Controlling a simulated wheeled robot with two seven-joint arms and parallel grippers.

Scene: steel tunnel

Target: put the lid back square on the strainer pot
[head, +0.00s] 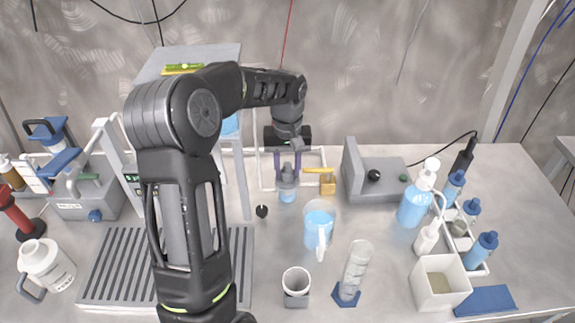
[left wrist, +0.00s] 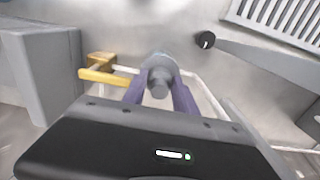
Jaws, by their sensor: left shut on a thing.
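My left gripper (head: 287,160) reaches down at the back middle of the bench, its purple fingers shut on the knob of a grey lid (head: 287,175). The strainer pot (head: 287,196), a small cup with a blue lower part, is directly under the lid. The lid looks roughly upright; I cannot tell whether it is seated or just above the pot. In the left wrist view the gripper (left wrist: 160,98) has the grey lid (left wrist: 160,64) between its fingers, and the lid and gripper hide the pot. My right gripper is not in view.
A brass valve with a yellow lever (head: 320,170) stands close right of the gripper, near white pipes. A grey box with a black knob (head: 374,176) is farther right. A blue-filled jug (head: 318,227) stands in front. A raised shelf (head: 190,62) is at left.

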